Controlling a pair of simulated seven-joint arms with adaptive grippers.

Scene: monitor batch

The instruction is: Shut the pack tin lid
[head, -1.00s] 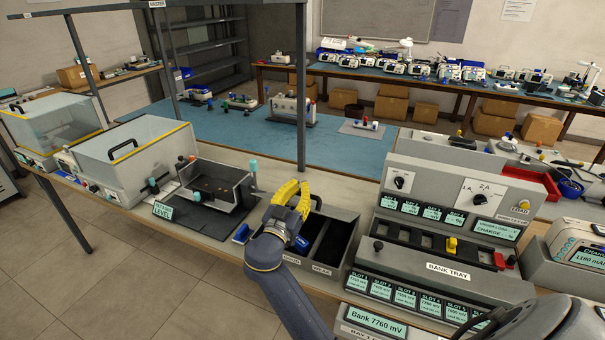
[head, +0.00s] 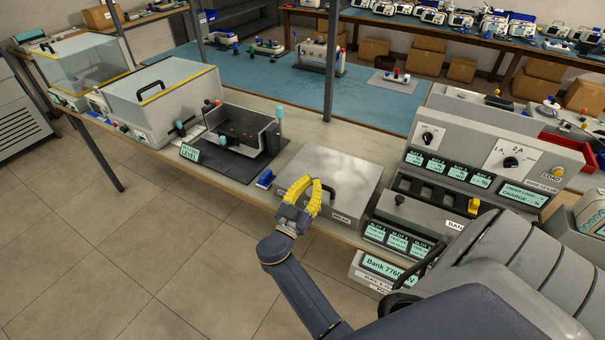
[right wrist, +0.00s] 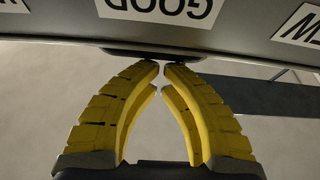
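The pack tin is the low grey box on the bench in the middle of the head view. Its grey lid (head: 335,165) lies about flat over the top and covers both compartments. A dark handle (head: 328,188) shows on the lid behind the fingers. My right gripper (head: 314,194) has yellow fingers at the tin's front left. In the right wrist view its fingertips (right wrist: 161,66) meet, with nothing seen between them. They are close to a dark strip (right wrist: 150,53) at the labelled tin wall (right wrist: 240,45); contact is unclear. My left gripper is not seen.
A blue object (head: 265,178) lies left of the tin. A black tray fixture (head: 240,135) stands further left. The charger bank (head: 480,165) stands close on the right. A dark post (head: 329,70) rises behind the tin. My grey arm link fills the lower right.

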